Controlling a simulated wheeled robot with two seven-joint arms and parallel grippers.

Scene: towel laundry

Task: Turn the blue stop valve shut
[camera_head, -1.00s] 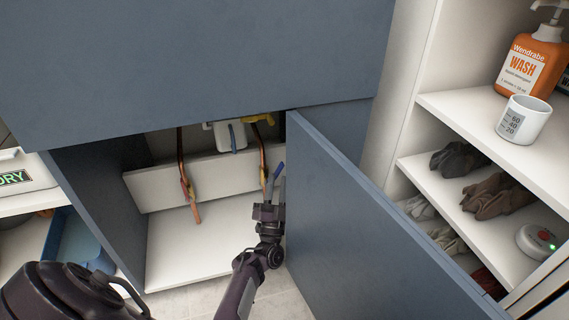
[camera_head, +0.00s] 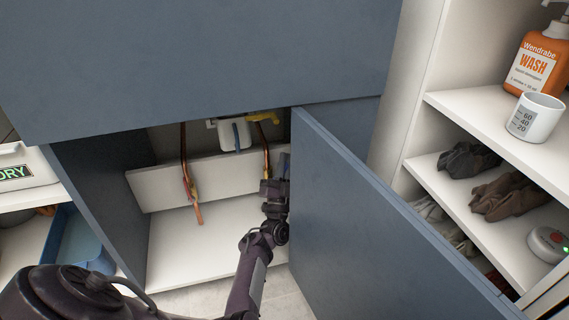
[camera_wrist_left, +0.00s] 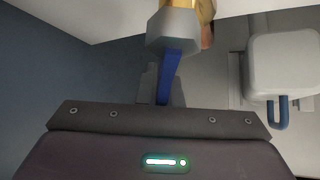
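The blue stop valve's lever (camera_wrist_left: 168,78) shows in the left wrist view, hanging from a grey hex nut under a brass body. In the head view the lever is hidden at my left gripper. My left gripper (camera_head: 272,187) is inside the open cabinet by the right copper pipe (camera_head: 264,137). My right gripper is not in view.
The open blue-grey door (camera_head: 380,225) stands close to the right of my left arm. A white box (camera_head: 234,135) and yellow fitting (camera_head: 262,117) sit at the cabinet top. Another copper pipe (camera_head: 184,150) hangs left. Shelves (camera_head: 490,140) stand at the right.

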